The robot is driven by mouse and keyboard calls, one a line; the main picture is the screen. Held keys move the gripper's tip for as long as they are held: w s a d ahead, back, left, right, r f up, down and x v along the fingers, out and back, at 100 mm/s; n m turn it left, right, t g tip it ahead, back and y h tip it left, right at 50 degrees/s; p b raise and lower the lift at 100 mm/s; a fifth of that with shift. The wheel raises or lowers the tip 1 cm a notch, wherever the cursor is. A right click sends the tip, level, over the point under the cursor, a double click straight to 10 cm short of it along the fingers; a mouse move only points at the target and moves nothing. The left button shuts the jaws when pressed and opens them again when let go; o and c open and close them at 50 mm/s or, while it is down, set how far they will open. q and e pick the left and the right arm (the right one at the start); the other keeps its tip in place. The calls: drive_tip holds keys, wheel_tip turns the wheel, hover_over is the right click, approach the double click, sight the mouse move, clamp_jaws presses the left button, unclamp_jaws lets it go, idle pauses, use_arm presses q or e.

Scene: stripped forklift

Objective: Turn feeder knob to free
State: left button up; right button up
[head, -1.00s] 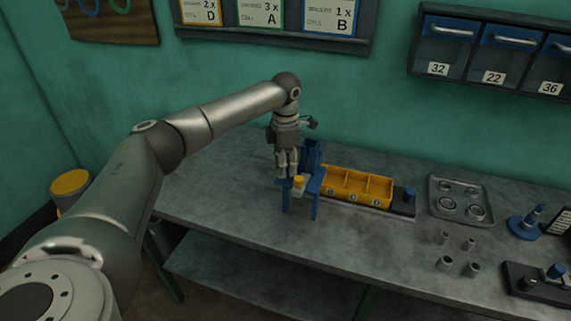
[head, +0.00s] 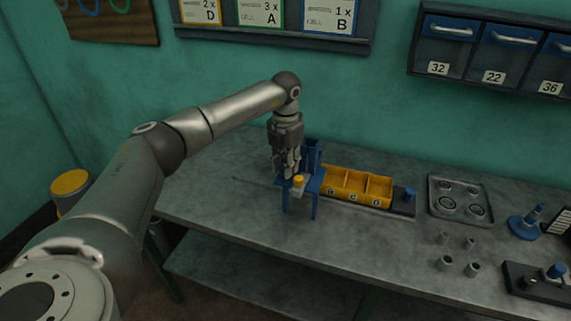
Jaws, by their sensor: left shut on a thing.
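The blue feeder (head: 316,184) stands on the grey bench like a small stand on legs. A small yellow-topped piece (head: 298,181) with a pale lower part shows at its front. My left gripper (head: 289,174) points down over the feeder's top, just left of the yellow piece. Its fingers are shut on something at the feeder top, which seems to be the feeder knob. The fingers hide the knob, so its setting cannot be read. My right gripper is not in view.
The bench left of the feeder is mostly clear.

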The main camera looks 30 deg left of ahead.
use_arm(q)
drive_tip(key=n, duration=0.5)
drive_tip(key=shift+r+n, duration=0.1)
drive_tip(key=shift+n, duration=0.2)
drive_tip(key=shift+w+n+p, duration=0.1)
drive_tip(key=shift+n+p, duration=0.2)
drive_tip(key=shift+n, duration=2)
drive_tip(key=o, duration=1)
drive_tip(key=shift+o, duration=0.2)
wheel_tip(320, 180, up, 12)
